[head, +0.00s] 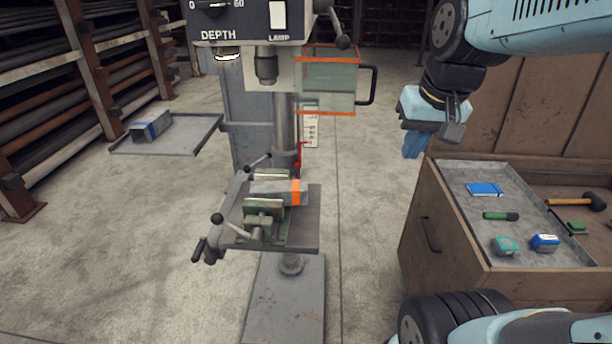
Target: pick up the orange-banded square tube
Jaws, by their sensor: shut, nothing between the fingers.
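The orange-banded square tube (271,186) is grey with an orange band near its right end. It lies level in the green vise (262,206) on the drill press table (308,228), between the vise's jaws. Whether the jaws press on it I cannot tell. My gripper (434,128) is at the upper right, well to the right of the tube and above the left end of the workbench. It is shut and holds nothing; its fingertips are small and partly hidden in this view.
The drill press head and chuck (266,68) stand above the vise. A clear orange-edged guard (328,82) is swung to the right. A workbench drawer (478,232) holds small tools. Floor between press and bench is clear.

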